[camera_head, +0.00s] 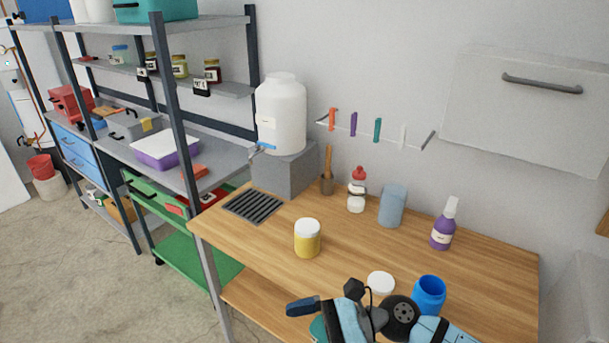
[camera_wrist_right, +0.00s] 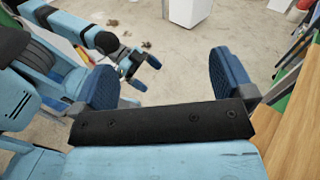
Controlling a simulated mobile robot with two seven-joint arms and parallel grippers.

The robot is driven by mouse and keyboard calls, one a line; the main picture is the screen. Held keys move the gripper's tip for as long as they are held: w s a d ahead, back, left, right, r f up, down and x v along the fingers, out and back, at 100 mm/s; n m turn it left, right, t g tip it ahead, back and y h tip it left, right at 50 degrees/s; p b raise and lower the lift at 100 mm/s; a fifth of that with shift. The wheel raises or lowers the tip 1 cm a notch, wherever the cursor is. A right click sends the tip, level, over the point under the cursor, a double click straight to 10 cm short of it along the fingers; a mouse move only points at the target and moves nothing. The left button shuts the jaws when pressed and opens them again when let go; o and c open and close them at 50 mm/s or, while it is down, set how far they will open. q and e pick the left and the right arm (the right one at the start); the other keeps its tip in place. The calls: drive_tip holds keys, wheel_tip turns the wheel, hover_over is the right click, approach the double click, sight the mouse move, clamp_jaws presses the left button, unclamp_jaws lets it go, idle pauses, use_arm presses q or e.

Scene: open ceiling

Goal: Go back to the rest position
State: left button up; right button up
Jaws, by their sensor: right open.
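My right gripper (camera_head: 309,317) is low in the head view, at the front edge of the wooden workbench (camera_head: 480,270). In the right wrist view its two blue fingers stand wide apart, with nothing between them (camera_wrist_right: 162,80). My left gripper (camera_wrist_right: 146,73) shows small in the right wrist view, over the floor, with its two fingertips apart and nothing visible between them. It is outside the head view.
On the workbench stand a yellow jar (camera_head: 307,240), a white lid (camera_head: 380,283), an open blue jar (camera_head: 428,294), a blue-grey cup (camera_head: 392,205) and a purple bottle (camera_head: 443,226). A shelf rack (camera_head: 178,120) stands left. Floor (camera_head: 90,270) is clear at lower left.

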drive_tip(key=w+d+f+m+t+h+p, duration=0.15)
drive_tip(key=d+m+t, duration=0.25)
drive_tip(key=m+t, duration=1)
drive_tip(key=w+d+f+m+t+h+p, duration=0.1)
drive_tip(key=w+d+m+t+h+p, duration=0.3)
drive_tip(key=m, duration=1.7)
drive_tip(key=s+d+f+m+g+h, duration=0.2)
drive_tip(key=s+d+f+m+h, duration=0.2)
drive_tip(key=s+d+f+m, duration=0.2)
drive_tip(key=s+d+f+m+g+h, duration=0.2)
drive_tip(key=s+d+f+m+h, duration=0.2)
drive_tip(key=s+f+m, duration=0.4)
wheel_tip(320, 180, down, 3)
drive_tip(key=d+m, duration=0.1)
drive_tip(key=m, duration=0.4)
drive_tip(key=shift+d+r, duration=0.2)
drive_tip(key=shift+d, duration=0.2)
